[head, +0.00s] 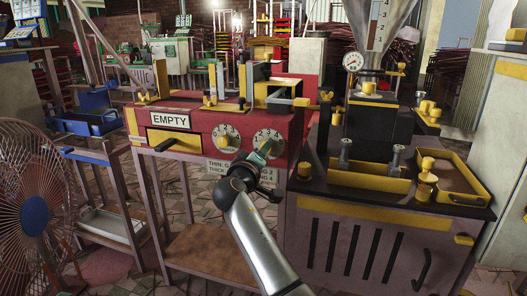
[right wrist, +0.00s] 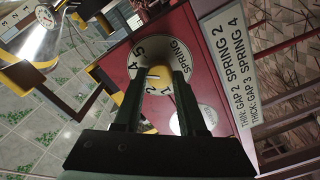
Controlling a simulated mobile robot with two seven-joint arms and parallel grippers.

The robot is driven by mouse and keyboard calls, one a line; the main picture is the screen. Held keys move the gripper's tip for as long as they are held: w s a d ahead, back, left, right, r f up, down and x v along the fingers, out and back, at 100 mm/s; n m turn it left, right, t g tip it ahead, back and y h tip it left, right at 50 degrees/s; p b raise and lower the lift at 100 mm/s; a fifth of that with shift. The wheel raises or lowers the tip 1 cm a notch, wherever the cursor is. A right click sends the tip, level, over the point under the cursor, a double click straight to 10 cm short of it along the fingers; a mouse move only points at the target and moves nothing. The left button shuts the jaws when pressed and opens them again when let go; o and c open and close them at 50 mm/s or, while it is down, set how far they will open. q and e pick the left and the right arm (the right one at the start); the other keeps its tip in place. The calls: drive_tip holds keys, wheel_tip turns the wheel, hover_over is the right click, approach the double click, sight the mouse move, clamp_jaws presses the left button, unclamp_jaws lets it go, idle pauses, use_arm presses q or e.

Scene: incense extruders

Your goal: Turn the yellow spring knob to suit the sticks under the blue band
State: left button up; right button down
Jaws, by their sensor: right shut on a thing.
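The red machine (head: 200,125) carries two white dials on its front. My right gripper (head: 264,153) is at the right one, the spring dial (head: 268,135). In the right wrist view, this dial (right wrist: 185,45) reads SPRING with numbers around it. My right gripper (right wrist: 157,88) is shut on its yellow knob (right wrist: 158,73), one finger on each side. A pale mark shows on the knob; I cannot tell exactly which number it points to. The sign (right wrist: 225,50) reads thin: gap 2, spring 2; thick: gap 3, spring 4. I cannot make out a blue band with sticks. My left gripper is out of view.
A dark extruder bench (head: 400,190) with a hopper and yellow trays stands close on the right. A blue tray (head: 90,122) and a fan (head: 35,215) are at left.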

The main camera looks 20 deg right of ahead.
idle(0.3)
drive_tip(key=shift+c, duration=2.3)
unclamp_jaws()
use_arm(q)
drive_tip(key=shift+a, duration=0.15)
